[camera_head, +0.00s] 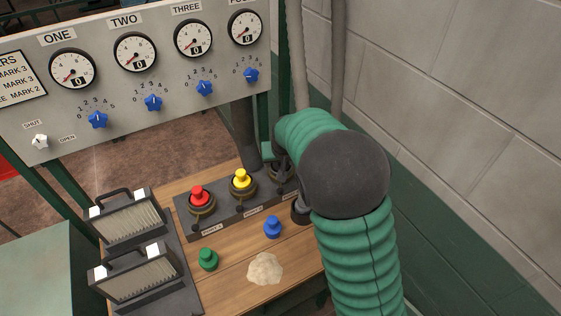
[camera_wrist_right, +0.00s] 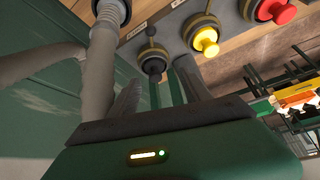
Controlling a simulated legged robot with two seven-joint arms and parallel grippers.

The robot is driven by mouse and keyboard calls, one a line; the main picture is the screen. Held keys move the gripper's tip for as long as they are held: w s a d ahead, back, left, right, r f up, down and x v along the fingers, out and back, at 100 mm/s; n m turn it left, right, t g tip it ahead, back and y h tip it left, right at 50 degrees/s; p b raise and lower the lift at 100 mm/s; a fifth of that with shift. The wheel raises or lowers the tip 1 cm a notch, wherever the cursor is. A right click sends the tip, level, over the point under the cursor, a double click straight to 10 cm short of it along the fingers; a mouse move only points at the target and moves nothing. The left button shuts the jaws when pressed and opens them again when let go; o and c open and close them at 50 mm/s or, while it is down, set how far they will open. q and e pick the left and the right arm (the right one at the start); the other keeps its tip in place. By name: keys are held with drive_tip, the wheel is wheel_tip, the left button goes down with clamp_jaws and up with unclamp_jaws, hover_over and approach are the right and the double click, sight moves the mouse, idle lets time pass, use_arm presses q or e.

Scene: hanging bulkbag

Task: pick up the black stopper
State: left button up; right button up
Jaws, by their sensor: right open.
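The black stopper (camera_wrist_right: 152,66) shows in the right wrist view as a dark round knob in a ringed socket, beside the yellow stopper (camera_wrist_right: 206,40). My right gripper (camera_wrist_right: 158,84) is open, its two grey fingers on either side of the black stopper's line. I cannot tell whether they touch it. In the head view my right arm covers most of that end of the dark socket strip (camera_head: 222,222), so the black stopper is not clear there. My left gripper is not in view.
A red stopper (camera_head: 199,196) sits in the strip. Blue (camera_head: 272,228) and green (camera_head: 208,260) stoppers and a pale powder heap (camera_head: 265,269) are on the wooden table. Two handled boxes (camera_head: 130,218) stand left. A gauge panel (camera_head: 110,85) is behind; a wall (camera_head: 460,80) is right.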

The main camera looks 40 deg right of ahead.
drive_tip(key=w+d+r, duration=0.1)
drive_tip(key=w+d, duration=0.2)
drive_tip(key=d, duration=0.1)
drive_tip(key=shift+m+h, duration=0.3)
drive_tip(key=shift+h, duration=0.1)
drive_tip(key=x, duration=1)
drive_tip(key=shift+w+a+p, duration=0.25)
drive_tip(key=shift+w+p, duration=0.1)
drive_tip(key=shift+p, duration=0.05)
drive_tip(key=shift+t, duration=0.3)
drive_tip(key=p+x, duration=0.1)
drive_tip(key=x, duration=0.3)
drive_tip(key=shift+d+f+p, duration=0.2)
drive_tip(key=shift+d+p, duration=0.05)
drive_tip(key=shift+p, duration=0.1)
drive_tip(key=shift+w+f, duration=0.3)
drive_tip(key=shift+w, duration=0.05)
drive_tip(key=shift+s+r, duration=0.1)
drive_tip(key=c, duration=0.7)
clamp_jaws()
